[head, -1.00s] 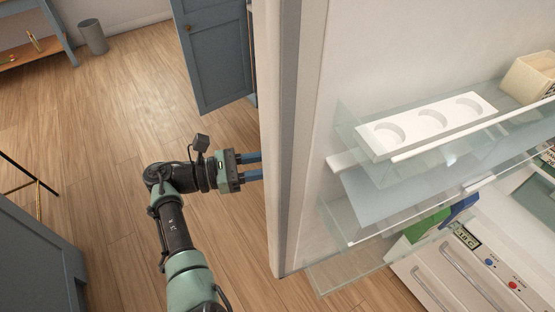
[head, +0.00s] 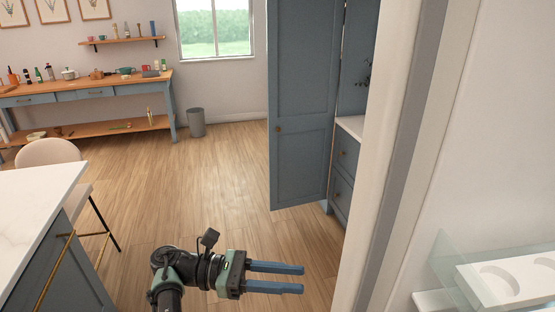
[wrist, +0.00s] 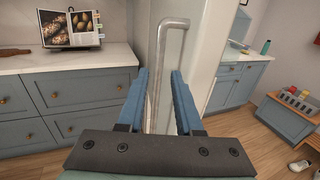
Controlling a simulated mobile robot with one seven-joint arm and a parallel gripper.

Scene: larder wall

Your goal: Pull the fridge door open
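The fridge door (head: 395,140) stands open, seen edge-on at the right of the head view with its inner side and shelf facing me. In the wrist view the door's outer face (wrist: 200,60) shows, with its long metal handle (wrist: 160,70) upright ahead of my gripper. My gripper (head: 303,279) is open, its two blue fingers apart and empty, left of the door edge with floor visible between. In the wrist view the handle lies in line with the gap between the fingertips (wrist: 160,72); it looks beyond them. The handle is hidden in the head view.
A white egg tray (head: 510,280) sits on the door's glass shelf. A blue cabinet door (head: 300,120) stands open beyond. A white-topped counter (head: 40,215) and a stool (head: 50,152) are at left. The wooden floor between is clear.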

